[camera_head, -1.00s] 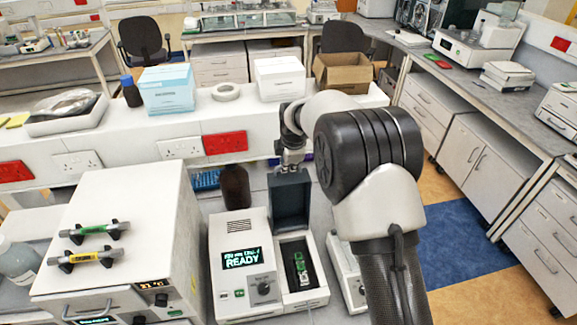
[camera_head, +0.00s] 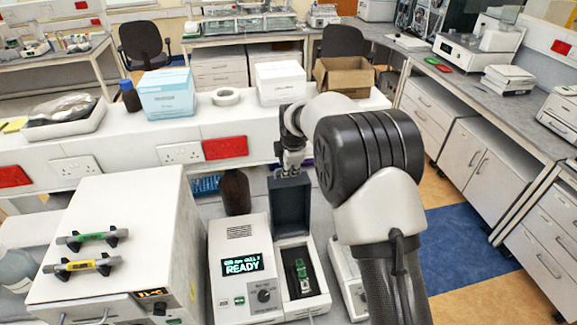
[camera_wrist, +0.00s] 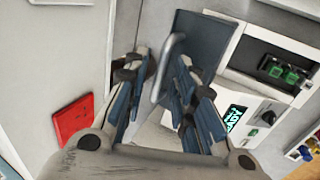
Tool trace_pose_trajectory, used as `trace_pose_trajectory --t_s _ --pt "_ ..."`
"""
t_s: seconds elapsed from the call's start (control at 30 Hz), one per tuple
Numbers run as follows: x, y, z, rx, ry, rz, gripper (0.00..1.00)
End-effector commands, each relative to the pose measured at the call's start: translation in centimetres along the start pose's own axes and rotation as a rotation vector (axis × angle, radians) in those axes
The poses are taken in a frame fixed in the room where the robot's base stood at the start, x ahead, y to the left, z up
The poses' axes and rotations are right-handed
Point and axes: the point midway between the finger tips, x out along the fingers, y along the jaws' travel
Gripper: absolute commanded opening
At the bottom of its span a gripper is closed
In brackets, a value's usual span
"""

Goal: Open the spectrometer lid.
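The white spectrometer (camera_head: 240,240) stands on the bench and its screen reads READY. Its dark grey lid (camera_head: 289,206) stands upright behind the open sample well (camera_head: 298,290), with a green-topped cuvette (camera_head: 302,272) inside. The lid (camera_wrist: 200,42) and its grey loop handle (camera_wrist: 168,65) show in the wrist view. My gripper (camera_head: 291,172) is at the top of the lid, its tips partly hidden by distance. In the wrist view my gripper (camera_wrist: 162,68) has its fingers apart, with the handle in the gap between them. I cannot tell whether a finger touches it.
A white box-shaped instrument (camera_head: 120,235) with green and yellow handled tools on top stands left. A brown bottle (camera_head: 235,190) is just behind the spectrometer. A raised white ledge with red sockets (camera_head: 225,147) runs behind. Another white device (camera_head: 347,275) stands close on the right.

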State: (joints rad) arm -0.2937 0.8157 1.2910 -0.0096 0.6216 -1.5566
Motion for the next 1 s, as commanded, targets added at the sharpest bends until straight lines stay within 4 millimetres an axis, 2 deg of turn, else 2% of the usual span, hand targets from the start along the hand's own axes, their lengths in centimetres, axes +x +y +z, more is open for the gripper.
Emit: trace_pose_trajectory --t_s 0.37,0.47,0.8,1.0 --pt "-0.3 -0.1 0.0 0.002 0.0 -0.003 0.28" --pt "-1.6 -0.1 0.0 0.002 0.0 -0.002 0.28" --pt "-8.7 0.0 0.0 0.001 0.0 0.0 0.28" --pt "-11.2 0.0 0.0 0.001 0.0 -0.002 0.28"
